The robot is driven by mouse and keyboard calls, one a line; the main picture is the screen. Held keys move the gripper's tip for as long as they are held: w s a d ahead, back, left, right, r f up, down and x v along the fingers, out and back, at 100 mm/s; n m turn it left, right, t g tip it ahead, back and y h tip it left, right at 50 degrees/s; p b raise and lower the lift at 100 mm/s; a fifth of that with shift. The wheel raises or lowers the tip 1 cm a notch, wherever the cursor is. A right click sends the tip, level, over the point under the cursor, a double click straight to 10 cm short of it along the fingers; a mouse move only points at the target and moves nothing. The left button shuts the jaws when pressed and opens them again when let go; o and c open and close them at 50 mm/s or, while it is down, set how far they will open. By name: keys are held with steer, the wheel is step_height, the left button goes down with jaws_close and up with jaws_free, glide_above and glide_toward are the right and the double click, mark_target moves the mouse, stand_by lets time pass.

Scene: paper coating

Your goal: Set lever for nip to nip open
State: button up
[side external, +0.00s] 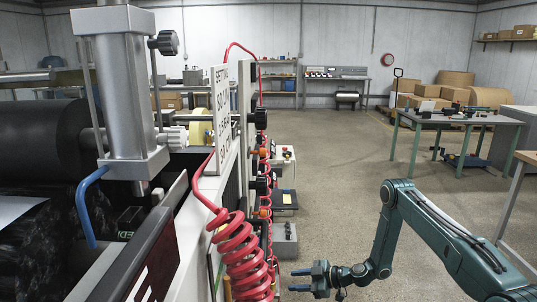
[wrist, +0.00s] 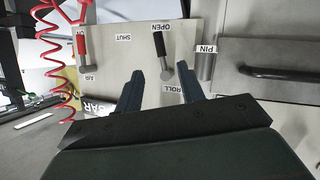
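In the wrist view a pale panel (wrist: 130,55) carries a lever with a black handle (wrist: 159,43) on a grey pivot. Its handle end is beside a label reading OPEN (wrist: 161,27); a SHUT label (wrist: 122,37) is to its left. A small label (wrist: 206,49), which I read as PIN or an inverted NIP, is to its right. I cannot tell for certain that this is the nip lever. My gripper (wrist: 160,69) is open and empty, its fingers apart below the black-handled lever. In the side view my gripper (side external: 294,279) is low, right of the machine.
A red-handled lever (wrist: 82,48) and red coiled hose (wrist: 52,65) are left in the wrist view. A dark handle (wrist: 285,73) is at right. The coiled hose (side external: 243,255) hangs beside the machine in the side view. Floor (side external: 340,160) behind my gripper is clear.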

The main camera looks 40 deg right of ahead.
steer(key=x, duration=1.1)
steer(key=shift+w, duration=0.25)
steer(key=shift+a+f, duration=0.1)
jaws_close()
